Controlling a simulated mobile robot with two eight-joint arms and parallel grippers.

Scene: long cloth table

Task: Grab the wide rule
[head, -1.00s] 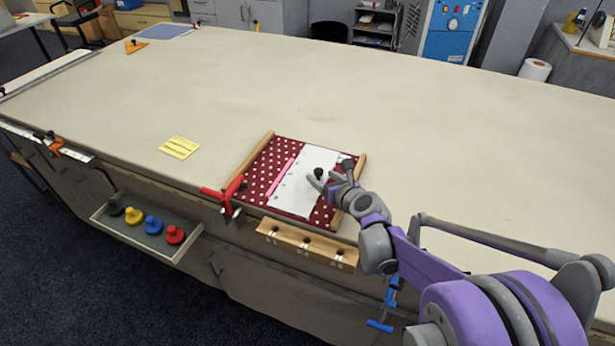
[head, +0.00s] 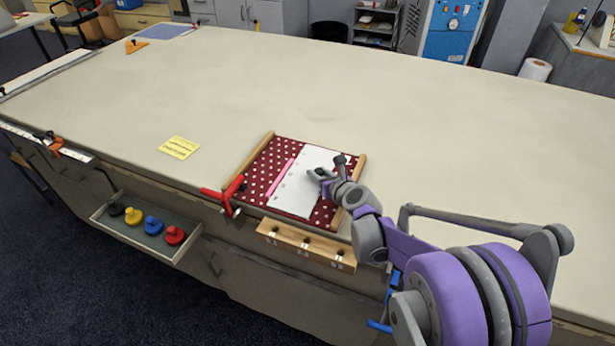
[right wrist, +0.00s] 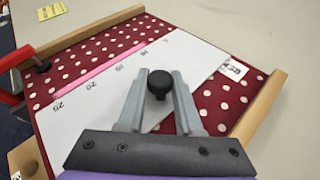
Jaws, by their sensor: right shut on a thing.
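The wide rule (head: 290,193) is a white flat strip with tick marks and a black knob. It lies across a red cloth with white dots (head: 262,168) on the table, and it also shows in the right wrist view (right wrist: 92,108). My right gripper (head: 318,173) is over the rule, its fingers shut on the black knob. In the right wrist view the knob (right wrist: 160,82) sits between the two grey fingers. The knob is mostly hidden in the head view. My left gripper is not in view.
Wooden strips (head: 251,163) edge the cloth at both sides. A red clamp (head: 228,196) grips the table edge to its left, beside a tray (head: 128,229) of coloured knobbed weights. A yellow note (head: 179,147) lies left on the table.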

